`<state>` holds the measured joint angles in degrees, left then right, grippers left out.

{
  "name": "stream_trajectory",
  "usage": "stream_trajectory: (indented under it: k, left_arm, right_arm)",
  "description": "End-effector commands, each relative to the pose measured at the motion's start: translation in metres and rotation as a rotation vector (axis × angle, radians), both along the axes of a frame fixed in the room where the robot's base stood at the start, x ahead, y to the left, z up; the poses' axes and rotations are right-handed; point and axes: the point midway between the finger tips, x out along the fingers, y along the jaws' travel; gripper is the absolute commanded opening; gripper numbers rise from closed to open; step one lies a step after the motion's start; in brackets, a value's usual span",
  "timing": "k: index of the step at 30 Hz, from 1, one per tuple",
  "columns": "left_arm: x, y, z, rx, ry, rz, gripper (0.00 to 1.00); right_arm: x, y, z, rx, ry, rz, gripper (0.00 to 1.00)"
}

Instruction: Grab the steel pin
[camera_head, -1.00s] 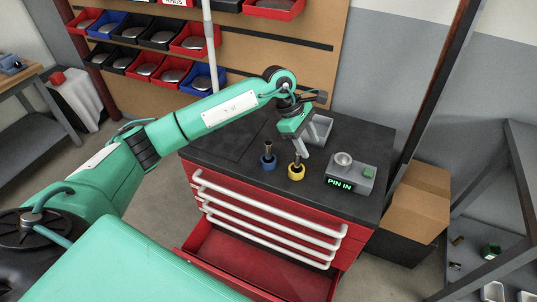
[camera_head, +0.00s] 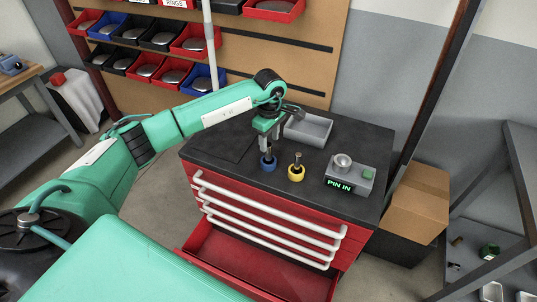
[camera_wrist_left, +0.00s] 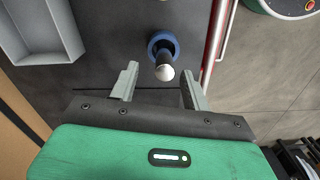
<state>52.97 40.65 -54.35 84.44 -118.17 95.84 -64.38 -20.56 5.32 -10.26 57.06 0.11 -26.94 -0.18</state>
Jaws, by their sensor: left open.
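A pin with a dark body and silver, steel-like end (camera_wrist_left: 165,72) stands upright in a blue round holder (camera_head: 268,164) on the black cabinet top. The holder also shows in the left wrist view (camera_wrist_left: 162,42). A second pin with a brassy-looking top (camera_head: 298,158) stands in a yellow holder (camera_head: 296,174), to the right. My left gripper (camera_head: 268,147) is over the blue holder, its fingers open. My right gripper is not in view.
A grey device (camera_head: 350,176) with a round cup and a "PIN IN" display stands right of the holders. An empty grey tray (camera_head: 308,130) lies behind them. The bottom red drawer (camera_head: 240,262) is open. A cardboard box (camera_head: 415,200) is at the right.

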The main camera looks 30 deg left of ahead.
Motion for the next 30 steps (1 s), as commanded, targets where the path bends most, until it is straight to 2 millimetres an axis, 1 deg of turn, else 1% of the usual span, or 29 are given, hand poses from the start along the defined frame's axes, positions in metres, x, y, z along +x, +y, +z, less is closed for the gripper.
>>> stream_trajectory:
  k: [2, 6, 9, 12, 15, 20, 21, 23, 27, 28, 30]
  left_arm:
    - [-0.001, -0.001, -0.005, -0.001, 0.001, 0.0, 0.48]
    - [-0.006, -0.001, -0.024, 0.0, 0.004, 0.0, 0.48]
    - [-0.007, -0.002, -0.038, -0.001, 0.004, 0.001, 0.48]
    - [-0.006, -0.002, -0.048, -0.002, 0.001, 0.001, 0.48]
    - [-0.006, -0.002, -0.052, -0.001, 0.001, 0.0, 0.48]
    - [-0.006, -0.002, -0.052, -0.001, 0.0, 0.0, 0.48]
    - [-0.006, -0.002, -0.052, -0.001, 0.0, 0.0, 0.44]
    - [-0.006, -0.002, -0.052, -0.001, 0.0, 0.0, 0.32]
    - [-0.006, -0.002, -0.052, -0.001, 0.0, 0.0, 0.05]
    - [-0.006, -0.002, -0.052, -0.001, 0.0, 0.0, 0.0]
    - [-0.006, -0.002, -0.051, -0.001, -0.001, 0.0, 0.0]
  right_arm:
    - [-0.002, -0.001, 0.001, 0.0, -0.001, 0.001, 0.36]
    - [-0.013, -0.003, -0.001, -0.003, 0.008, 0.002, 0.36]
    - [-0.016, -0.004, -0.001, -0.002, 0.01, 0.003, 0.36]
    - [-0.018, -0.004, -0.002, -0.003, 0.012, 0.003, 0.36]
    - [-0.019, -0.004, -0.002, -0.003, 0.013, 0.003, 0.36]
    - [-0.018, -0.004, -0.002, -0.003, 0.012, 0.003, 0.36]
    - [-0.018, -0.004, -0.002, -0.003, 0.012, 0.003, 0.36]
    - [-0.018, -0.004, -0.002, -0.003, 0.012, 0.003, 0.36]
    - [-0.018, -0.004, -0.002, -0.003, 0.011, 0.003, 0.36]
    - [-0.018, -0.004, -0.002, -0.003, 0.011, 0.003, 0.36]
    - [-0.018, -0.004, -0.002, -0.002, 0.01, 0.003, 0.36]
